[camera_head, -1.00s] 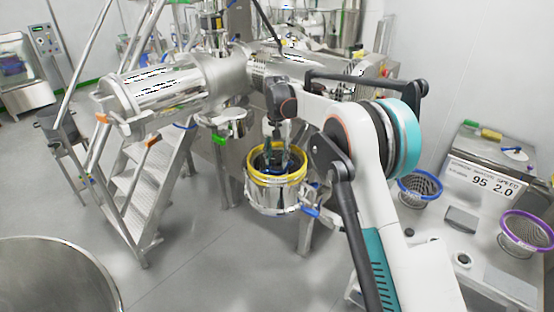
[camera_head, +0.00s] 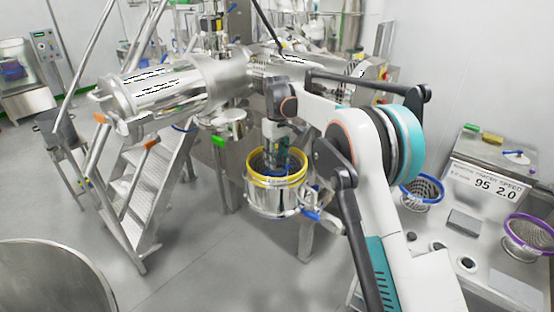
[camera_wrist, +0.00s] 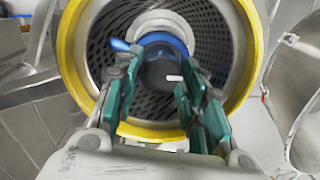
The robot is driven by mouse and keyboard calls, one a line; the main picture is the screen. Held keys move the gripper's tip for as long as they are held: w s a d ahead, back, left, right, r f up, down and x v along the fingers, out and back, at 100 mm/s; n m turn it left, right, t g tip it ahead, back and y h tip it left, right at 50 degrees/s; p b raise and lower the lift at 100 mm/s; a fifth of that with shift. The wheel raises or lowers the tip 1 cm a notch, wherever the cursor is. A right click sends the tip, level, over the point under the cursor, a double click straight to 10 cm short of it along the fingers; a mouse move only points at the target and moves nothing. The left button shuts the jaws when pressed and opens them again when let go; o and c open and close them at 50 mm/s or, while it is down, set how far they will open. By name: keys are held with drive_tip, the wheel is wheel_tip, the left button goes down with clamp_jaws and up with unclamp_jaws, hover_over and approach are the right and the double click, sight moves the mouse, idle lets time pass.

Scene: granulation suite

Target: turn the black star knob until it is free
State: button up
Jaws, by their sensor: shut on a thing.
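The black star knob (camera_wrist: 160,72) sits at the centre of the yellow-rimmed housing in the wrist view, in front of a blue ring (camera_wrist: 165,41) on a pale hub. A white mark shows on its dark face. My gripper (camera_wrist: 160,95) has its green-padded fingers on both sides of the knob and is shut on it. In the head view my gripper (camera_head: 272,152) reaches down into the yellow-rimmed housing (camera_head: 261,180), and the knob is hidden there. A perforated basket wall (camera_wrist: 205,40) surrounds the knob.
A bench at the right holds a blue-rimmed basket (camera_head: 422,190), a purple-rimmed basket (camera_head: 527,237) and a sign (camera_head: 485,184). Steel steps (camera_head: 135,190) stand left of the housing. A round steel vessel (camera_head: 50,280) is at the lower left. Floor between them is clear.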

drive_tip(key=n, duration=0.6)
drive_tip(key=shift+b, duration=0.3)
drive_tip(key=n, duration=0.6)
idle(0.4)
drive_tip(key=o, duration=1.1)
drive_tip(key=shift+c, duration=0.2)
wheel_tip(320, 180, up, 12)
